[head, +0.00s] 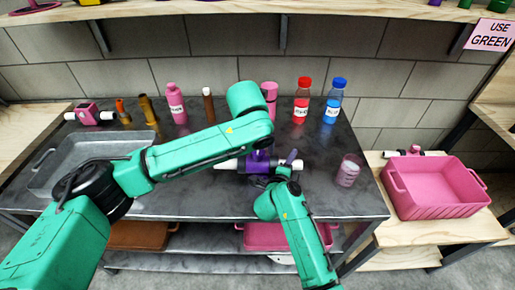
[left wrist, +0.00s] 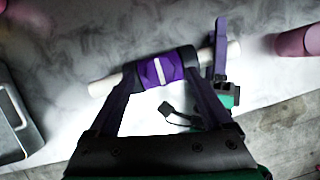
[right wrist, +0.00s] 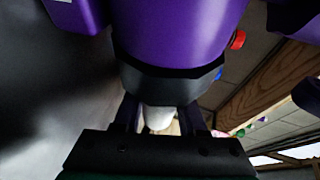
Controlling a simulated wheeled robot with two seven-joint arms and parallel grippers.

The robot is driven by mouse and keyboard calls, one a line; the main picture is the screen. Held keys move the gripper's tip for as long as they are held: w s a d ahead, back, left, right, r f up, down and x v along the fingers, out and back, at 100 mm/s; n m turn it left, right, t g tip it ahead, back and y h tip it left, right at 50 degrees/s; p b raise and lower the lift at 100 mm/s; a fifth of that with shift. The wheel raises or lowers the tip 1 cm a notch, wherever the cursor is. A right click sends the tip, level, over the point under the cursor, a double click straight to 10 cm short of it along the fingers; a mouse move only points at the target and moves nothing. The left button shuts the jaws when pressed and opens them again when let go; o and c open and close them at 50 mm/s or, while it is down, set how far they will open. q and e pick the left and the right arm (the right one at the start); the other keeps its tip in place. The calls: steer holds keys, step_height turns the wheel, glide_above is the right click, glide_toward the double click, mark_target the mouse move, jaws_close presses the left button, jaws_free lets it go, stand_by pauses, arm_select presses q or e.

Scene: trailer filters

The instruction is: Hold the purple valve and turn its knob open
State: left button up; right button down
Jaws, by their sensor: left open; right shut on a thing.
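The purple valve (head: 228,164) lies on the dark metal table, its white pipe running across; my left arm partly hides it in the head view. In the left wrist view its purple knob (left wrist: 160,71) with a white stripe faces the camera. My left gripper (left wrist: 160,84) is open, its fingers on either side of the knob; I cannot tell whether they touch it. My right gripper (head: 289,163) is at the valve's right end. In the right wrist view it is shut on the white pipe end (right wrist: 158,118), below the purple body (right wrist: 180,35) and black collar.
A grey metal tray (head: 45,180) is at left. Several bottles stand along the back, including a red one (head: 302,100) and a blue one (head: 334,100). A pink jar (head: 348,170) stands right of the valve. A pink bin (head: 437,208) is on the wooden side table.

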arm_select(q)
steer(key=shift+x, duration=1.05)
steer(key=shift+r, duration=0.1)
jaws_close()
steer(key=shift+n, duration=0.4)
steer(key=n+y, duration=0.1)
steer(key=n, duration=0.2)
steer(key=shift+d, duration=0.1)
steer(key=n+y, duration=0.2)
steer(key=n, duration=0.2)
steer(key=shift+d+n, duration=0.1)
steer(key=shift+n, duration=0.3)
steer(key=n+g+y, duration=0.1)
steer(key=n, duration=0.2)
steer(key=shift+w+d+n, duration=0.1)
steer(key=shift+n, duration=0.2)
steer(key=n, duration=0.2)
steer(key=n+g+y, duration=0.1)
steer(key=n, duration=0.1)
steer(key=shift+w+g, duration=0.15)
steer(key=shift+g, duration=0.15)
steer(key=shift+n, duration=0.3)
